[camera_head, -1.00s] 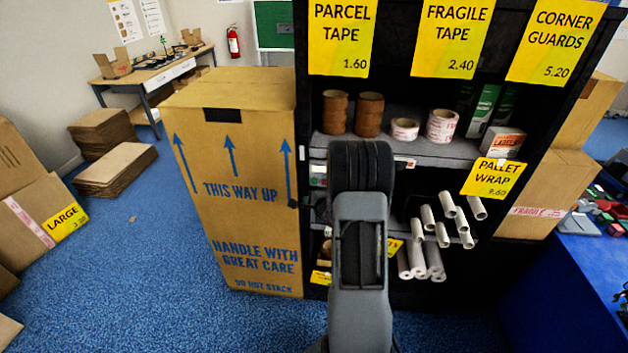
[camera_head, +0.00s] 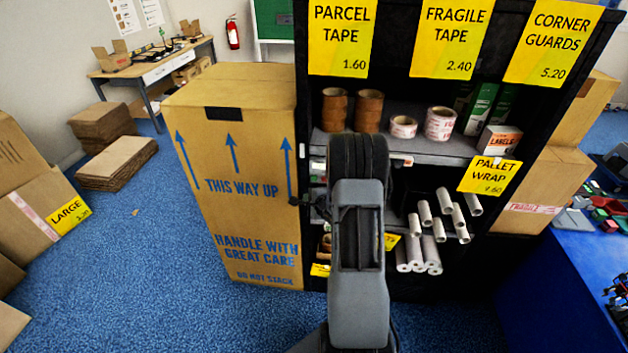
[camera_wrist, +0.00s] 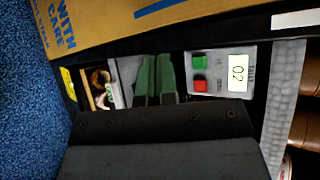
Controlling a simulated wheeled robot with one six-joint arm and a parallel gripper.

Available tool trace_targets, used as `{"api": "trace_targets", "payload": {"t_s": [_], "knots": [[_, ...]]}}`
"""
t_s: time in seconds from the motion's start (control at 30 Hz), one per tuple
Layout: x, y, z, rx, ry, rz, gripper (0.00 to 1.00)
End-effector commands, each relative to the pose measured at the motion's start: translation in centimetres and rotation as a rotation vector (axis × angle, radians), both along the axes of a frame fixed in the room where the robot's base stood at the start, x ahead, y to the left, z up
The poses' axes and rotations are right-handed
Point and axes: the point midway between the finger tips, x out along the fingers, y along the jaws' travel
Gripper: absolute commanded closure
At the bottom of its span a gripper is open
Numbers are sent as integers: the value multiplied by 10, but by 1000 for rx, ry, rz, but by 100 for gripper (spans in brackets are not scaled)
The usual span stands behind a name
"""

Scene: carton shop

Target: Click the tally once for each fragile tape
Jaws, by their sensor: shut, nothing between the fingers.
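The tally (camera_wrist: 218,74) is a grey box with a green button, a red button and a pale display that seems to read 02, turned sideways in the wrist view. My gripper (camera_wrist: 156,62) shows as two dark green fingers close together, shut and empty, just left of the tally's buttons and apart from them. In the head view my arm hides the gripper and most of the tally. Two white and red fragile tape rolls, a smaller one (camera_head: 403,127) and a larger one (camera_head: 440,124), stand on the upper shelf under the fragile tape sign (camera_head: 452,38).
Brown parcel tape stacks (camera_head: 368,110) stand left of the fragile rolls. A tall carton (camera_head: 240,180) flanks the shelf unit's left side. White pallet wrap rolls (camera_head: 425,215) fill the lower shelf at right. A blue table (camera_head: 570,270) stands at right.

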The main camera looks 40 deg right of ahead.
Motion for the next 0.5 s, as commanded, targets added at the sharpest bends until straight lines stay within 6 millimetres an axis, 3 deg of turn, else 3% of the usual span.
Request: {"api": "trace_targets", "payload": {"t_s": [0.5], "knots": [[40, -39, 1, -1, -1, -1, 100]]}}
